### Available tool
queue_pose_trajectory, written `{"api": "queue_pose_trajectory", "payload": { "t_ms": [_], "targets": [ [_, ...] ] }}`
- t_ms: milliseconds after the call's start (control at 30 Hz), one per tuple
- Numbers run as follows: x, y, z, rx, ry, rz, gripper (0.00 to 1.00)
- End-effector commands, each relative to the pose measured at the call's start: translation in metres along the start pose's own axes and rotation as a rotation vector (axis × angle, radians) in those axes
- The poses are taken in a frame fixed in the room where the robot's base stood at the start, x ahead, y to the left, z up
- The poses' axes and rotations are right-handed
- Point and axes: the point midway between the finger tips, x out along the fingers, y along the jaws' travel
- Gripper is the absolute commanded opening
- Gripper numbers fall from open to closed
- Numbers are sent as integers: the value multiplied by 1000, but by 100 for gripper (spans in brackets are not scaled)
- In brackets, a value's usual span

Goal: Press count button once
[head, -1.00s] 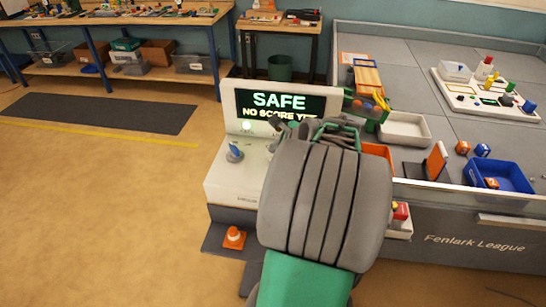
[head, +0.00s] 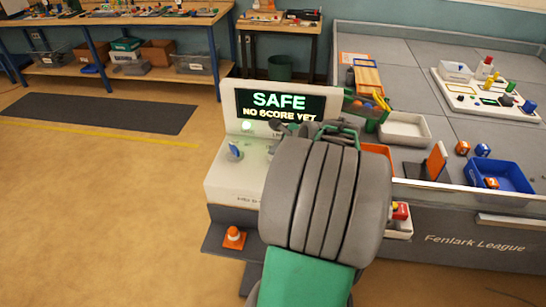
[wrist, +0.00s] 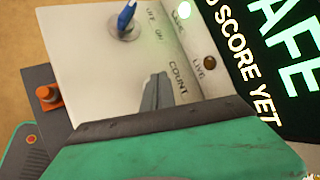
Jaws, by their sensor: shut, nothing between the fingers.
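The pale scoring console (head: 228,180) stands left of the arena, its screen (head: 280,103) reading "SAFE, NO SCORE YET". In the wrist view my gripper (wrist: 158,80) is shut and empty, its narrow grey fingertips over the console's sloped panel (wrist: 85,50), just left of the word COUNT. No count button shows; my fingers may cover it. I cannot tell whether the tips touch the panel. In the head view my own arm hides the fingers and that part of the panel.
A blue-tipped toggle switch (wrist: 126,17) stands up beside the fingers. A lit green lamp (wrist: 183,9) and a dark amber lamp (wrist: 209,62) sit near the screen. A red button (head: 401,211) is right of my arm. An orange cone (head: 234,238) stands low at the console's front left.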

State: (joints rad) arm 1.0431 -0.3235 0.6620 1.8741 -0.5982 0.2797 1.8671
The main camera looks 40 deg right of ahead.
Motion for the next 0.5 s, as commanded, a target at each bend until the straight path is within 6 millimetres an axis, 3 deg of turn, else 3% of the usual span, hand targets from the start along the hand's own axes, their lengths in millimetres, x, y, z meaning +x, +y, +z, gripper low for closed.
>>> {"api": "queue_pose_trajectory", "payload": {
  "t_ms": [500],
  "targets": [
    [4,3,-3,1,0,1,0]
  ]
}}
